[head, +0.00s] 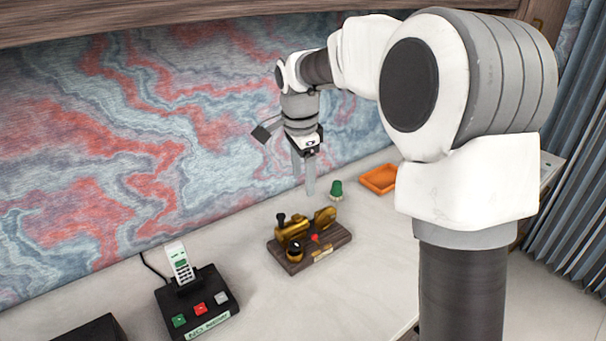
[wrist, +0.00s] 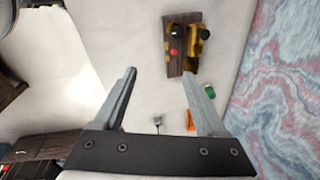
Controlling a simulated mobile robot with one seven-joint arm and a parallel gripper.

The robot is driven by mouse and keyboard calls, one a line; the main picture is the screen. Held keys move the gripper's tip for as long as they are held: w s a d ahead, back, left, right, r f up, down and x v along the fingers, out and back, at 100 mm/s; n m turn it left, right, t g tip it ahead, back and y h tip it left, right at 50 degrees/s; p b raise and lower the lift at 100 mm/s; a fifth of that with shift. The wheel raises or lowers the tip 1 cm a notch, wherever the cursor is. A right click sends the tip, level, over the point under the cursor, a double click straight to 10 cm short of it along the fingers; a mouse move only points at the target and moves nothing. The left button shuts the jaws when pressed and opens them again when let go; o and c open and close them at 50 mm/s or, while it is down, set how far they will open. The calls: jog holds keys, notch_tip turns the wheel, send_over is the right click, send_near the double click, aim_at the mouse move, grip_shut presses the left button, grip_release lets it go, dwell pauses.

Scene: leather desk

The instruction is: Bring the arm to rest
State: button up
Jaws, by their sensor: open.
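My gripper (head: 304,176) hangs from my arm over the back of the desk, its fingers pointing down. In the wrist view my gripper (wrist: 158,92) shows two grey fingers spread apart with nothing between them. A brass device on a dark wooden base (head: 310,246) stands on the desk in front of and below the fingers, apart from them. The same device shows at the top of the wrist view (wrist: 174,52).
A green object (head: 336,190) and an orange tray (head: 379,179) stand right of the gripper. A black box with coloured buttons (head: 196,306) and a card standing in it (head: 180,263) is at the front left. A marbled wall (head: 110,130) rises behind the white desk (head: 255,295).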

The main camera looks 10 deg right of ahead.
jog(key=s+d+r+n+t, duration=0.1)
jog(key=s+r+n, duration=0.25)
jog(key=s, duration=0.45)
jog(key=s+d+r+n+t, duration=0.1)
jog(key=s+d+r+n, duration=0.2)
jog(key=s, duration=0.4)
jog(key=s+f+n+t, duration=0.2)
jog(key=s+n, duration=0.6)
jog(key=s, duration=0.5)
jog(key=shift+s+d+f+y, duration=0.2)
jog(key=shift+s+f+y, duration=0.2)
jog(key=shift+f, duration=0.15)
jog(key=shift+w, duration=0.1)
